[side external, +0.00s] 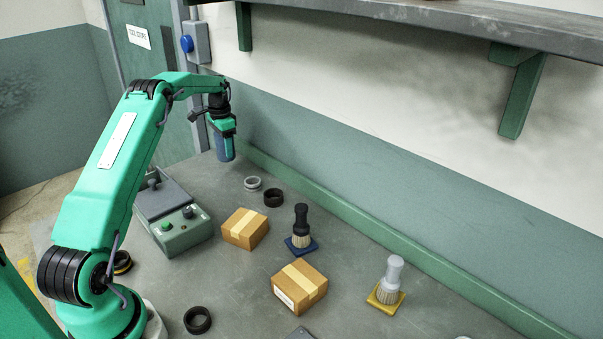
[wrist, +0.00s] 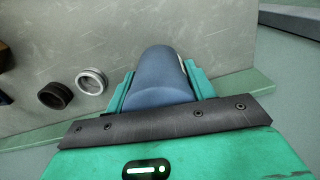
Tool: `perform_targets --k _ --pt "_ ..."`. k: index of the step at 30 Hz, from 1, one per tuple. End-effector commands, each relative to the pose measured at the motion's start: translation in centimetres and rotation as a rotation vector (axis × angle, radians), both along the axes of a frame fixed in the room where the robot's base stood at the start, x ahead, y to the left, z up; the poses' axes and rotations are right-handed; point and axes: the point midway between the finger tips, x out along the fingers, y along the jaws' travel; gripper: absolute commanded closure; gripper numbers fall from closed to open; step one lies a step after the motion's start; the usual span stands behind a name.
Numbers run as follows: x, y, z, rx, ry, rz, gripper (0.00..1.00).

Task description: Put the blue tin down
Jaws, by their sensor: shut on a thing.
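The blue tin (side external: 225,148) is a dark blue cylinder held by my gripper (side external: 223,130) at the upper left in the side external view. It hangs roughly upright, and it appears to be above the grey bench. In the wrist view the tin (wrist: 159,77) fills the middle, between the two green fingers of my gripper (wrist: 160,85), which are shut on it. The tin's underside and any gap below it are hard to judge.
A grey ring (side external: 253,183) and a dark ring (side external: 273,198) lie nearby. A green ledge (side external: 380,235) runs along the wall.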

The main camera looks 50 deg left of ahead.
Motion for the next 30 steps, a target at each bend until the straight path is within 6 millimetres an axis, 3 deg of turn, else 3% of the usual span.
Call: perform_targets --k 5,15,30 --pt "0.0 0.0 -0.3 0.001 -0.001 0.000 0.74" --pt "0.0 -0.1 -3.6 0.000 0.000 0.000 0.74" --pt "0.0 -0.1 -4.2 0.001 -0.001 0.000 0.74"
